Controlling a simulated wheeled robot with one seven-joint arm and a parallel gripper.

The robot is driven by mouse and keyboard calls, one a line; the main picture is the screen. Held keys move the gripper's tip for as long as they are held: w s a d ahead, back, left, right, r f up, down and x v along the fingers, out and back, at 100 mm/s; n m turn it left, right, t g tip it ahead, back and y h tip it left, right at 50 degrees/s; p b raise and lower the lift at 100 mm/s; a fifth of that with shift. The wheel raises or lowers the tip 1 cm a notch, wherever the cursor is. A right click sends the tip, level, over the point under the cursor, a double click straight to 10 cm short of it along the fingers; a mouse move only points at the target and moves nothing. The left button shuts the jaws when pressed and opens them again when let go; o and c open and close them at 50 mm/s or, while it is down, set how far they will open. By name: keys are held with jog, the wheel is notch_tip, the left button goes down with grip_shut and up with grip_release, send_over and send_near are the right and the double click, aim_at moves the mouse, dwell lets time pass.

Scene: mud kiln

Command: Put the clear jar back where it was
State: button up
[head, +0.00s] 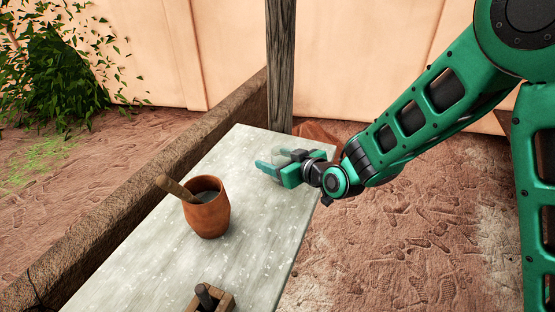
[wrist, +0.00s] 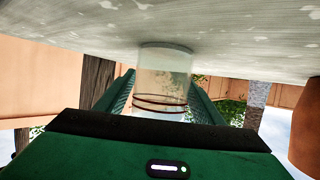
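The clear jar (wrist: 163,75) is see-through with dark rings around it. In the wrist view, which is upside down, it stands between my two fingers, with its base at or very close to the pale tabletop (wrist: 235,25). My gripper (wrist: 162,80) has its fingertips against both sides of the jar, as far as I can see. In the head view my gripper (head: 275,163) is low over the far right part of the table (head: 130,240). The jar is barely visible there, faint and partly hidden by the fingers.
A terracotta cup (head: 207,215) with a wooden-handled tool stands mid-table, left of my gripper. A small wooden box (head: 208,299) is at the near edge. A wooden post (head: 280,65) rises behind the table. The tabletop between cup and gripper is clear.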

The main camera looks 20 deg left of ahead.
jog(key=shift+r, duration=0.1)
jog(key=shift+s+d+r, duration=0.1)
jog(key=shift+d, duration=0.1)
jog(key=v, duration=1.1)
jog(key=shift+s+d, duration=0.15)
jog(key=shift+s, duration=0.05)
jog(key=w+d+m+h, duration=0.1)
jog(key=w+d+h, duration=0.1)
jog(key=d, duration=0.6)
jog(key=w+d+m+h, duration=0.2)
jog(key=d+h, duration=0.1)
jog(key=d, duration=0.6)
jog(key=s+d+m+g+h, duration=0.1)
jog(key=s+d+m+h, duration=0.1)
jog(key=d, duration=0.7)
jog(key=s+d+m+g+h, duration=0.1)
jog(key=s+d+m+h, duration=0.15)
jog(key=d, duration=0.75)
jog(key=s+d+r+m+g, duration=0.1)
jog(key=s+d+m+g, duration=0.1)
jog(key=s+d+m, duration=0.3)
jog(key=s+d+r+m+g+h, duration=0.1)
jog(key=s+d+m, duration=0.4)
jog(key=s+d, duration=0.5)
jog(key=s+r+g, duration=0.1)
jog(key=s+g, duration=0.1)
jog(key=s, duration=0.6)
jog(key=shift+d+r+g, duration=0.15)
jog(key=shift+d+g, duration=0.15)
jog(key=shift+d, duration=0.1)
